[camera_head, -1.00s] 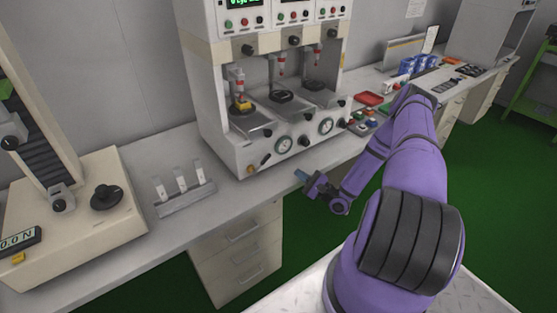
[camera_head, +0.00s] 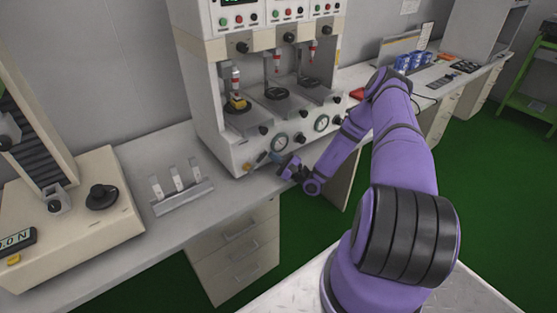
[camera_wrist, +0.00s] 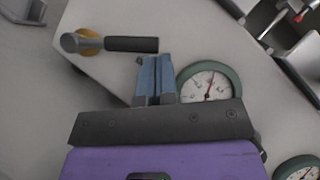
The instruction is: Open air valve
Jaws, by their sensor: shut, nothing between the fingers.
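The air valve (camera_wrist: 122,44) is on the machine's front panel. In the wrist view it has a grey metal lever with a black grip lying crosswise to the right of a brass-yellow base. In the head view the valve (camera_head: 248,167) is small, at the lower left of the panel. My gripper (camera_wrist: 155,62) has blue fingers, closed together and empty. Its fingertips are just below the right end of the black grip in the wrist view; I cannot tell if they touch. In the head view my gripper (camera_head: 276,158) is right of the valve, close to the panel.
A green-rimmed gauge (camera_wrist: 209,84) sits right beside my fingers. The white test machine (camera_head: 213,110) stands on the bench (camera_head: 165,228). A rack with upright white pieces (camera_head: 182,190) stands to its left, beside a beige tester (camera_head: 80,205). Black knobs line the panel.

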